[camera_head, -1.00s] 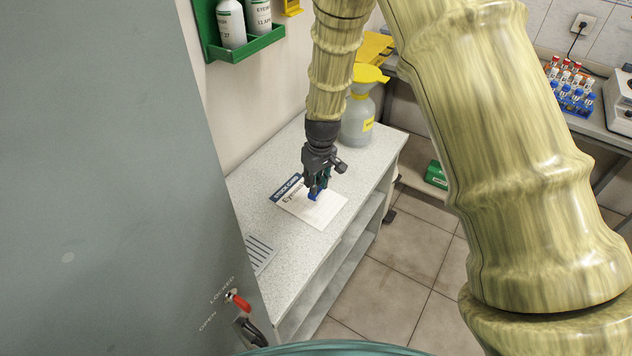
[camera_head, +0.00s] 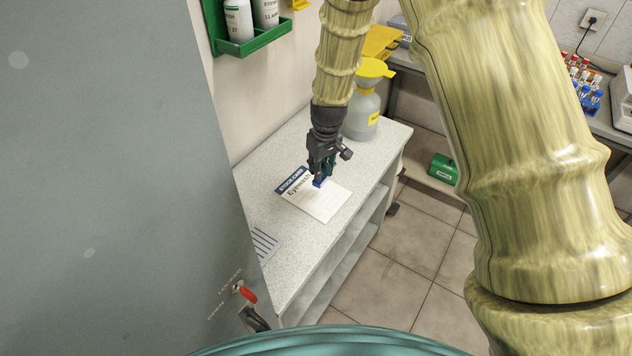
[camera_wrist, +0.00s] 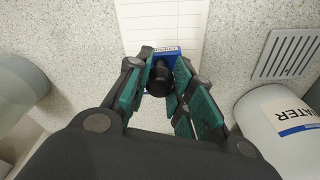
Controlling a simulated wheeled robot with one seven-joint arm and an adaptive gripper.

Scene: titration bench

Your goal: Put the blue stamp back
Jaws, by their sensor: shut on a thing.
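The blue stamp (camera_wrist: 163,56) has a blue block and a black rounded handle. In the wrist view it is between the fingers of my gripper (camera_wrist: 162,80), which is shut on it. In the head view my gripper (camera_head: 321,178) points down over the white stock card (camera_head: 322,205), with a little of the blue stamp (camera_head: 319,183) showing below the fingertips. The card lies on the speckled bench top, with a dark blue header and lettering at its left end. I cannot tell whether the stamp touches the card.
A grey bottle with a yellow funnel (camera_head: 366,105) stands behind my gripper on the bench (camera_head: 262,185). A striped grate (camera_head: 265,244) lies at the near end. A large grey cabinet (camera_head: 110,180) blocks the left. A green box (camera_head: 443,169) is right of the bench, lower down.

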